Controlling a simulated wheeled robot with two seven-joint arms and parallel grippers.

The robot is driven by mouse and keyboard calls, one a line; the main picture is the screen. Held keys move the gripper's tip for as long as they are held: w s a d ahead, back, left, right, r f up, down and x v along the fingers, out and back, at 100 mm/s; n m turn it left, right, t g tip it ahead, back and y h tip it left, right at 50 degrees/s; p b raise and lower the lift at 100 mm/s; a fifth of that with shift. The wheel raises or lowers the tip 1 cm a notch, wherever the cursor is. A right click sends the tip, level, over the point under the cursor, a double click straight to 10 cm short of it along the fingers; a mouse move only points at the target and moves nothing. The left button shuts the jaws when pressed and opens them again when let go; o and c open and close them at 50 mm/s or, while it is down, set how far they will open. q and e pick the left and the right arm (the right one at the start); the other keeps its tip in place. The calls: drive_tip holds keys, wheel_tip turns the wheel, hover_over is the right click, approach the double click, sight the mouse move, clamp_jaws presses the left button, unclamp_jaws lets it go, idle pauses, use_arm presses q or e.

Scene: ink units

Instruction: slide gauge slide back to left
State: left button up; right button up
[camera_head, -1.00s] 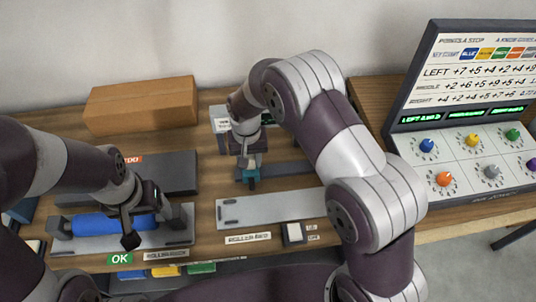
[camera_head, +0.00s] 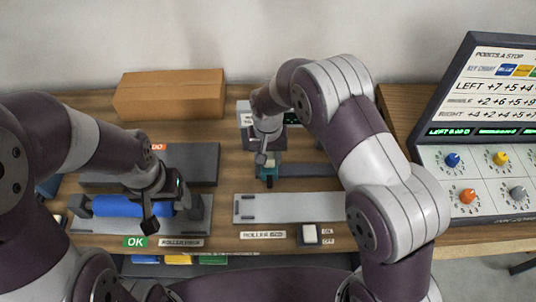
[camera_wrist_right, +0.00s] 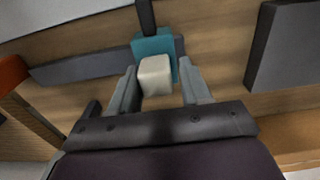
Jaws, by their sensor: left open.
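The gauge slide is a teal block (camera_head: 268,172) with a cream knob (camera_wrist_right: 155,76). It sits near the left end of a dark rail (camera_head: 308,170) behind the pale roller bed plate. My right gripper (camera_head: 265,157) is above the slide. In the right wrist view my right gripper (camera_wrist_right: 160,88) is open, with the cream knob between its fingertips and small gaps showing at the sides. My left gripper (camera_head: 157,215) is open at the blue roller (camera_head: 118,206), in front of its right part. The roller is partly hidden behind it.
The roller bed plate (camera_head: 285,206) lies in front of the rail, with a white switch (camera_head: 310,234) nearby. A dark slab (camera_head: 195,165) lies left of the slide. A cardboard box (camera_head: 168,95) stands behind. A sloped console with coloured knobs (camera_head: 490,180) is at right.

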idle(0.3)
wheel_tip(320, 180, up, 10)
drive_tip(key=shift+a+f+b, duration=0.1)
drive_tip(key=shift+b, duration=0.75)
wheel_tip(320, 180, up, 3)
drive_tip(key=shift+f+p, duration=0.1)
drive_tip(key=shift+p, duration=0.75)
drive_tip(key=s+d+f+t, duration=0.1)
drive_tip(key=s+d, duration=1.3)
drive_tip(key=s, duration=0.3)
drive_tip(key=shift+d+f+n, duration=0.15)
drive_tip(key=shift+n, duration=0.25)
